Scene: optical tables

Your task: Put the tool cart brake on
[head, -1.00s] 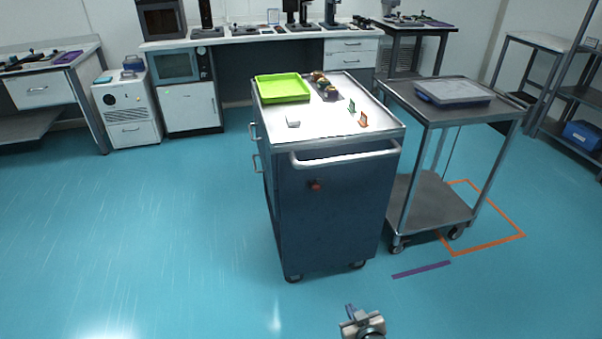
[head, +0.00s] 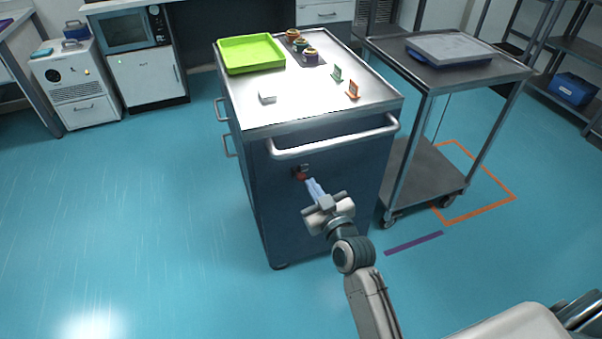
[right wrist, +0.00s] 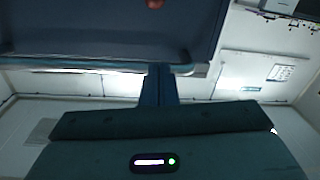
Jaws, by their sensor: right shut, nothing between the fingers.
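The tool cart (head: 320,220) is a dark blue-grey cabinet with a white top and a front push handle (head: 335,138). A small red knob (head: 301,175) on a dark mount sits on its front panel, below the handle. I take it for the brake control. My right gripper (head: 312,185) is shut and empty, its fingertips just below and right of the knob. I cannot tell whether they touch it. In the right wrist view the knob (right wrist: 154,3) shows at the top edge, beyond the shut fingers (right wrist: 158,80). My left gripper is out of view.
A second cart (head: 400,62) with a grey case stands close on the right. The floor at left is clear.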

